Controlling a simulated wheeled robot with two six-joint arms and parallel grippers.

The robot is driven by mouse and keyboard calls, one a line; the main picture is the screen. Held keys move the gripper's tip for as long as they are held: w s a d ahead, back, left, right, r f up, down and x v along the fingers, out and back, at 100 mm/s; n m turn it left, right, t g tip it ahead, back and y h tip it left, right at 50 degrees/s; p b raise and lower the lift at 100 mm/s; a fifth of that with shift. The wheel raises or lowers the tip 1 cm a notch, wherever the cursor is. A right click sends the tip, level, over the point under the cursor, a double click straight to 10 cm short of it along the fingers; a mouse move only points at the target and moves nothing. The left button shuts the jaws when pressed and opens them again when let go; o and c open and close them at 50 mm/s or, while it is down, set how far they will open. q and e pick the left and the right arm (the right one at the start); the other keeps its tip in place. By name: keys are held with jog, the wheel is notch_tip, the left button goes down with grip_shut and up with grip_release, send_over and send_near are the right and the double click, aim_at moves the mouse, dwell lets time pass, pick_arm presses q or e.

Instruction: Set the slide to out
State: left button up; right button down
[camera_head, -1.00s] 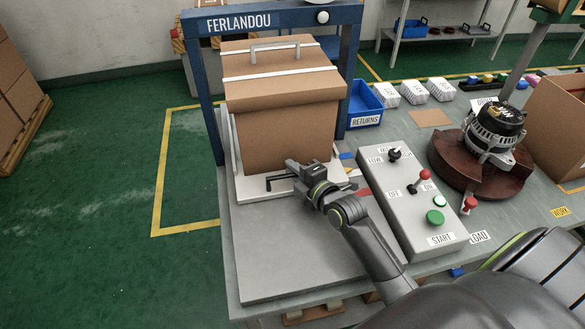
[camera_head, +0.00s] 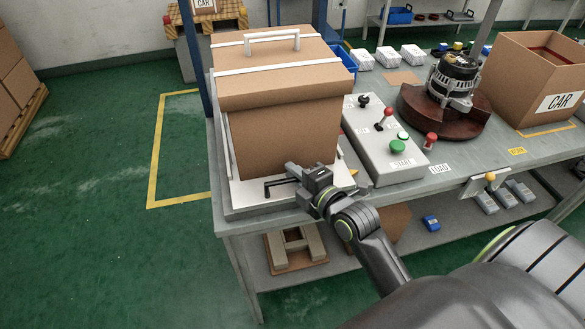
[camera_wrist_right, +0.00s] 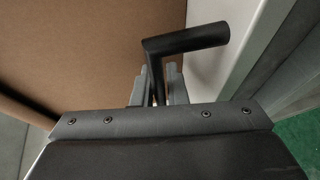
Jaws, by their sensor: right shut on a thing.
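The slide is a white tray (camera_head: 246,193) that now sits at the front end of its grey base on the bench. A brown lidded box (camera_head: 280,140) with white straps and a top handle stands on it. The slide's black bar handle (camera_head: 270,188) sticks out at the front of the tray. My right gripper (camera_head: 293,174) is shut on this handle. In the right wrist view the bent black handle (camera_wrist_right: 187,41) runs down between the fingers (camera_wrist_right: 159,88), with the brown box wall close by. My left gripper is not in view.
A control panel (camera_head: 376,160) with levers and a green button stands right of the slide. An alternator (camera_head: 452,82) on a red-brown turntable and an open CAR box (camera_head: 520,80) are farther right. Green floor to the left is clear.

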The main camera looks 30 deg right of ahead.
jog(key=shift+s+a+f, duration=0.1)
jog(key=shift+s+a, duration=0.05)
jog(key=shift+s, duration=0.5)
jog(key=shift+f, duration=0.1)
